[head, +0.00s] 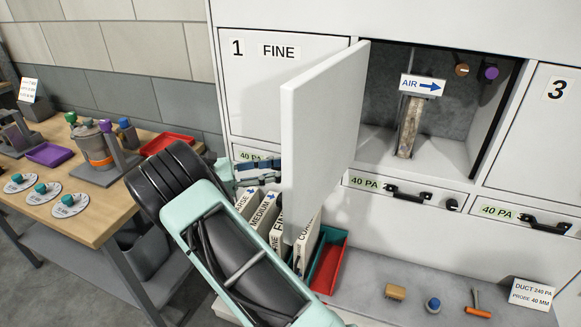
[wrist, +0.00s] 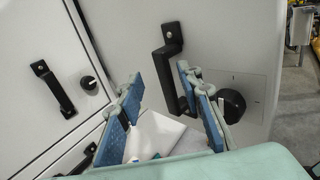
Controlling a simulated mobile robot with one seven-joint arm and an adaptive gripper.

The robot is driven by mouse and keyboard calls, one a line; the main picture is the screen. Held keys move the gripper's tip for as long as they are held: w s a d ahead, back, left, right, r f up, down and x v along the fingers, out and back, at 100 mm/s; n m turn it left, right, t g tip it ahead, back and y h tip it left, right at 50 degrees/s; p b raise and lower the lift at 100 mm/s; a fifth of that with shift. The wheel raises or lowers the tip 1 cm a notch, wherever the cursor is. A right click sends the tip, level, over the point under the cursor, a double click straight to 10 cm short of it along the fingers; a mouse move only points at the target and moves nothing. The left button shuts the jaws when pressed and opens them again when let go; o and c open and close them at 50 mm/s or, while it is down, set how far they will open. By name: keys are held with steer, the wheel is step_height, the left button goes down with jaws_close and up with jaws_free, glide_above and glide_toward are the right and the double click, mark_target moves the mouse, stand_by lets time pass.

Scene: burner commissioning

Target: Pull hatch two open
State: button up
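Hatch two's door (head: 322,130) stands swung well out from the cabinet, with its compartment (head: 378,80) exposed behind it. In the wrist view, a door face (wrist: 220,40), which looks like this hatch's outer side, carries a black bar handle (wrist: 167,68) and a round black knob (wrist: 232,105). My gripper (wrist: 160,76) is open, with its blue-padded fingers on either side of the handle, the right finger closer to it. Whether a finger touches the handle is unclear. In the head view, the door partly hides my gripper (head: 262,172).
Inside the compartment stand a worn upright piece (head: 409,125) and an AIR arrow sign (head: 423,86). Labelled filters (head: 265,212) and a red tray (head: 331,265) sit below the door. Drawers with black handles (head: 407,193) line the cabinet. A wooden bench (head: 100,205) stands left.

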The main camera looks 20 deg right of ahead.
steer(key=a, duration=0.8)
